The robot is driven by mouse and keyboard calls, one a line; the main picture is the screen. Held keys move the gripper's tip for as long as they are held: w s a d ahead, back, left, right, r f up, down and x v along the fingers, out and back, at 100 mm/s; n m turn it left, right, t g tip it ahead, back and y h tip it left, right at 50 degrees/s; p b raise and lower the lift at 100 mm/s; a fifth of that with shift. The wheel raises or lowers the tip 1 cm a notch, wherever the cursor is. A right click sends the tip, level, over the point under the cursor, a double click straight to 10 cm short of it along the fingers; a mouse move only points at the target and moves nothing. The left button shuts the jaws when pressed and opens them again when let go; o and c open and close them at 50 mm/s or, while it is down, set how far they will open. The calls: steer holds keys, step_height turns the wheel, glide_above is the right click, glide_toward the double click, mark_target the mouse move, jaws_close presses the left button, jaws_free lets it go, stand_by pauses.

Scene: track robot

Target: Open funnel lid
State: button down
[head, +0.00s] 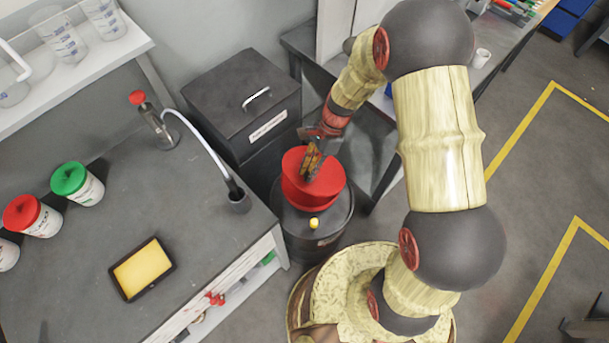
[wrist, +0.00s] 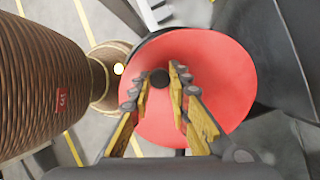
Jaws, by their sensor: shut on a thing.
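The red funnel (head: 308,202) stands on top of a dark drum (head: 327,229) beside the workbench. Its round red lid (head: 332,174) lies over the funnel's mouth; I cannot tell for sure whether its edge is raised. In the wrist view the lid (wrist: 215,85) fills the middle as a red disc with a small black knob (wrist: 160,78). My gripper (head: 308,172) is above the lid, and its two fingers are closed around the knob. The gripper also shows in the wrist view (wrist: 157,82), with the knob between the fingertips.
A dark lidded bin (head: 240,95) with a light handle stands behind the drum. The workbench (head: 190,205) at left holds a tablet (head: 143,270), a hose fixture and jars with red and green lids. A yellow knob (head: 314,223) sits at the drum's front. Open floor lies right.

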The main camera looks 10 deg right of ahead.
steer(key=w+d+r+g+y+p, duration=0.4)
steer(key=w+d+r+y, duration=0.2)
steer(key=d, duration=0.4)
steer(key=shift+w+d+r+g+y, duration=0.15)
steer(key=shift+w+r+g+y, duration=0.15)
steer(key=shift+w+y, duration=0.2)
steer(key=c, duration=1.7)
jaws_free()
steer(key=shift+o, duration=0.2)
steer(key=shift+r, duration=0.1)
step_height(320, 180, up, 10)
